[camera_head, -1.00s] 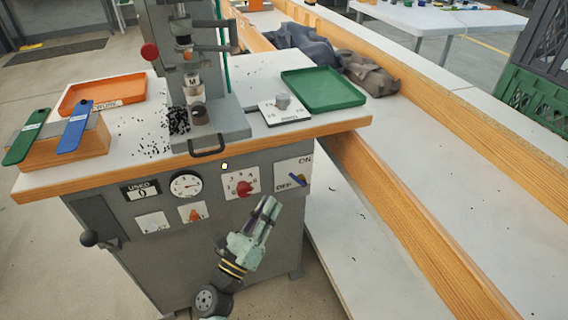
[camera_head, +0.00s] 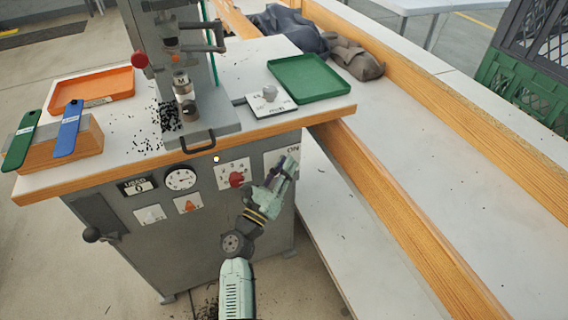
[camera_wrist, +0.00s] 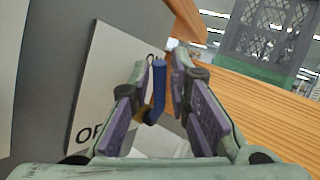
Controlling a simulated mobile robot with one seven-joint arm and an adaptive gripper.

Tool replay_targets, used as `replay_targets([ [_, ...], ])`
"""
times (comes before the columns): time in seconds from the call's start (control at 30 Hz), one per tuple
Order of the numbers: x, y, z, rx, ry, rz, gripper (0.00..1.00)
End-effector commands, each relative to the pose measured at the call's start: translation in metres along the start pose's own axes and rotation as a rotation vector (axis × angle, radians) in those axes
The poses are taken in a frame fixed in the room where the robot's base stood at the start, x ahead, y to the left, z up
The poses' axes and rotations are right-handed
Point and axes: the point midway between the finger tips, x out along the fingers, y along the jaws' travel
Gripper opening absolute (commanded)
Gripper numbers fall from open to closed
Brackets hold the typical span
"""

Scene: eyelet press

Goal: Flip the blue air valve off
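The blue air valve lever (camera_wrist: 159,88) shows in the wrist view, standing out from its pale label plate (camera_wrist: 100,85) on the press front. The letters "OF" show at the plate's lower left, the rest hidden. A brass-coloured part shows at the lever's base. My gripper (camera_wrist: 163,62) is open, with its purple-padded fingers on either side of the lever. A gap shows on the right; I cannot tell whether the left finger touches. In the head view my gripper (camera_head: 285,168) covers the lever, and "ON" shows on the plate (camera_head: 285,152) above it.
A red selector knob (camera_head: 238,179) sits just left of my gripper on the panel. The tabletop's wooden edge (camera_head: 290,124) overhangs above. A wooden rail (camera_head: 400,210) runs along the right. A green tray (camera_head: 308,78) lies on the tabletop.

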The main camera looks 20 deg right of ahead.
Motion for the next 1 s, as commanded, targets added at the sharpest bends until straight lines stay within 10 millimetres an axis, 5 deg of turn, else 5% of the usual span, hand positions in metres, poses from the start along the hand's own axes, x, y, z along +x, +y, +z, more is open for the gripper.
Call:
replay_targets([
  [0.17,-0.0003,0.0003,-0.0003,0.000,0.000,0.000,0.17],
  [0.43,-0.0005,0.0002,-0.0002,0.000,0.000,0.000,0.00],
  [1.0,-0.0006,0.0001,-0.0002,0.000,0.000,0.000,0.00],
])
